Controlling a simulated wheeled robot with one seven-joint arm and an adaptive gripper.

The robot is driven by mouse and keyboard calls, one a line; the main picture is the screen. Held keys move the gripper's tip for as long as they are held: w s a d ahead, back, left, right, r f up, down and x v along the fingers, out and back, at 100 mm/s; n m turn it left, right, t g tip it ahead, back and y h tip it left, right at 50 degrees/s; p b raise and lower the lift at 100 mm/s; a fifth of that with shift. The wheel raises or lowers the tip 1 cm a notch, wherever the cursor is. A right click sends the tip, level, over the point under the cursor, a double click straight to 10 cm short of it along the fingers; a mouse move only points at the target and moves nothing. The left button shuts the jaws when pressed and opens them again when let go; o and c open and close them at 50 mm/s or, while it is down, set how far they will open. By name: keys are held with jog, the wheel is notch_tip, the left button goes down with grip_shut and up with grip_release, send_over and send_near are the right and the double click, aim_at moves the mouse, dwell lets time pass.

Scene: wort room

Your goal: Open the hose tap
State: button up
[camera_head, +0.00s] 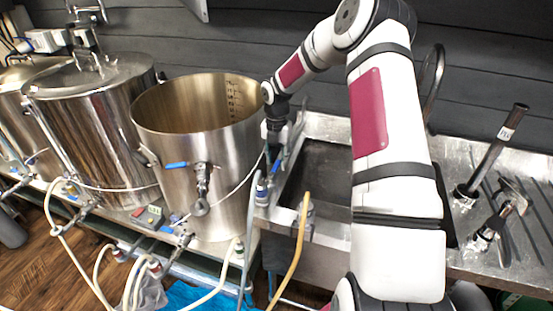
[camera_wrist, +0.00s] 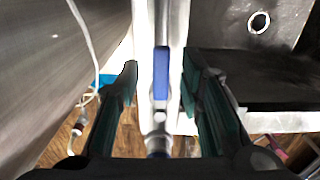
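The hose tap (camera_head: 262,189) stands at the left rim of the steel sink, with blue parts showing just below my gripper (camera_head: 275,140) in the head view. In the wrist view its blue lever (camera_wrist: 161,75) lies lengthwise in line with a pale metal body. My gripper (camera_wrist: 159,78) is open there, with one dark green finger on each side of the lever. Gaps show between the lever and both fingers. How far the lever lies below the fingertips is hard to tell. The head view does not show the fingertips clearly.
The sink (camera_head: 325,170) with its drain is right of the tap. A large open steel kettle (camera_head: 200,130) stands close on the left, with a blue-handled valve (camera_head: 177,165). A yellow hose (camera_head: 300,240) and a grey hose (camera_head: 250,235) hang in front. The wall is behind.

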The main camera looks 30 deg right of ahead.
aim_at(277, 164)
notch_tip(277, 164, up, 12)
dwell(0.5)
dwell(0.3)
